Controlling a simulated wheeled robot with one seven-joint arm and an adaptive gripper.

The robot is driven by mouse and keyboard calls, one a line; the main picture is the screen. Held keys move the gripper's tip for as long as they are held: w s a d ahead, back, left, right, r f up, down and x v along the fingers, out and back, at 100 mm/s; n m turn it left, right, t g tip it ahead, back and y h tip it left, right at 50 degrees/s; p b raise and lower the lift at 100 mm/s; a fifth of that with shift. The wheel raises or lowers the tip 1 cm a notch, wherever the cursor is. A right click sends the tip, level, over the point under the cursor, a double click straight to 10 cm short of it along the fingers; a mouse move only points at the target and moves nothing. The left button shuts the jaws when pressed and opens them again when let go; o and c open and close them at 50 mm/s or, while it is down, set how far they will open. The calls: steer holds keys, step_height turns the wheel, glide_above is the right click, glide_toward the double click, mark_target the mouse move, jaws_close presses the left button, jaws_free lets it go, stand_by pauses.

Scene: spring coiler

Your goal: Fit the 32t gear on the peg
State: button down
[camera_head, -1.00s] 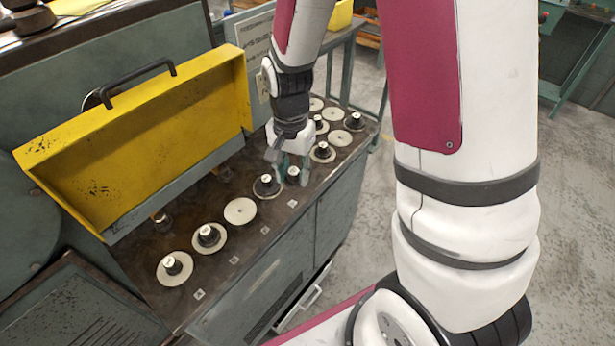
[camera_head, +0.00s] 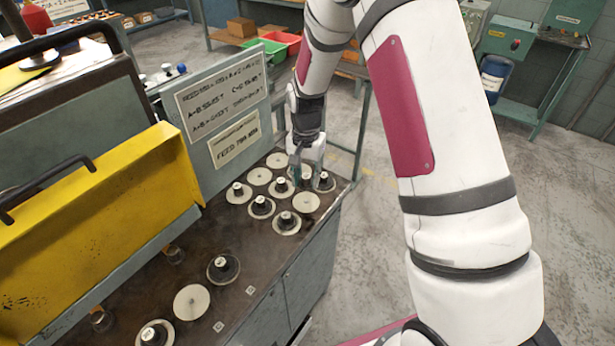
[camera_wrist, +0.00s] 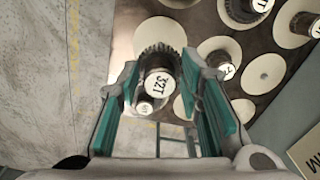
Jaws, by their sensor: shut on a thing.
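The 32T gear (camera_wrist: 160,83), dark with a white label reading "32T", sits between the green finger pads in the wrist view. My gripper (camera_wrist: 162,95) is shut on it. In the head view my gripper (camera_head: 304,172) points down above the far end of the bench top, over the group of pale discs; the held gear is mostly hidden there. Two short upright pegs stand by the yellow guard, one farther back (camera_head: 174,254) and one nearer (camera_head: 101,319). I cannot tell which peg the task means.
Gears on pale discs crowd around my gripper, including one (camera_head: 326,182) at its right and one (camera_head: 286,222) in front. Empty discs (camera_head: 306,202) lie among them. The yellow guard (camera_head: 90,215) and a sign panel (camera_head: 222,105) rise along the left of the bench.

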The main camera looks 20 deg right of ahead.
steer(key=shift+f+b, duration=0.85)
steer(key=shift+f, duration=2)
steer(key=shift+f, duration=0.6)
steer(key=c, duration=1)
jaws_free()
steer(key=shift+c, duration=0.2)
steer(key=shift+r, duration=0.1)
step_height(320, 180, up, 11)
steer(key=shift+r, duration=0.2)
step_height(320, 180, up, 13)
steer(key=p, duration=0.4)
glide_above(306, 200)
steer(key=shift+r, duration=0.2)
